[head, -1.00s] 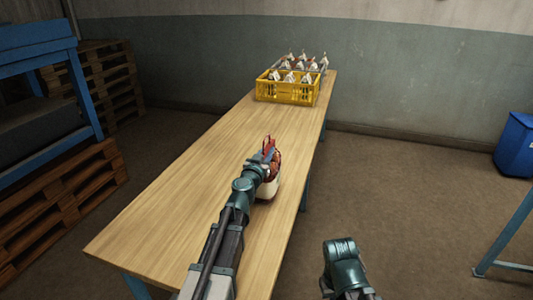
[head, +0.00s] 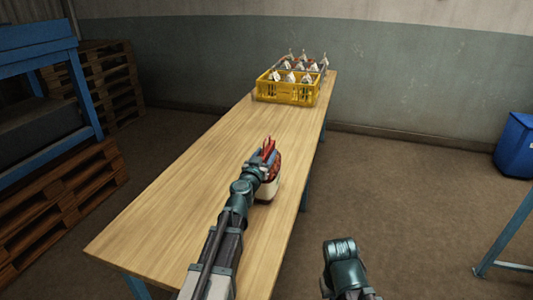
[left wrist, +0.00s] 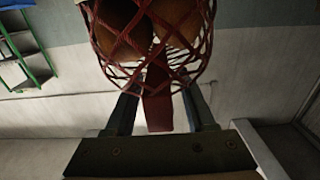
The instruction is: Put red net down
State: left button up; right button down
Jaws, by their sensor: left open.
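The red net (head: 274,163) is at the right edge of the wooden table, with its red top sticking up. In the left wrist view the red net (left wrist: 150,40) shows open mesh around brown round things. A red strip (left wrist: 158,105) hangs from it between my fingers. My left gripper (head: 267,156) is open at the net's upper part, with one finger on each side of the strip. In the left wrist view my left gripper (left wrist: 158,100) shows both fingers apart.
The wooden table (head: 190,190) is bare to the left and beyond. A yellow crate (head: 287,93) with several white-topped things stands at its far end, a grey crate behind it. Pallets (head: 60,205) and a blue rack stand left; a blue bin (head: 515,147) stands right.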

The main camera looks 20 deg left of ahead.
pick_arm(q)
jog(key=s, duration=1)
jog(key=shift+s+a, duration=0.15)
jog(key=shift+s, duration=0.2)
jog(key=s+d+f+m+g+h, duration=0.2)
jog(key=d+f+m+g+h, duration=0.15)
jog(key=d, duration=0.55)
jog(key=s+d+f+m+g+h, duration=0.2)
jog(key=d+f+g+h, duration=0.15)
jog(key=d, duration=0.55)
jog(key=s+d+f+m+g, duration=0.1)
jog(key=s+d+f+g, duration=0.45)
jog(key=s+f, duration=0.25)
jog(key=s+a+f+n+g+y, duration=0.1)
jog(key=s+a+f+g+y, duration=0.2)
jog(key=s, duration=0.3)
jog(key=s+a+f+n+g+y, duration=0.2)
jog(key=s+a+f+g+y, duration=0.1)
jog(key=s+y, duration=0.3)
jog(key=shift+s+f, duration=0.25)
jog(key=shift+f, duration=0.2)
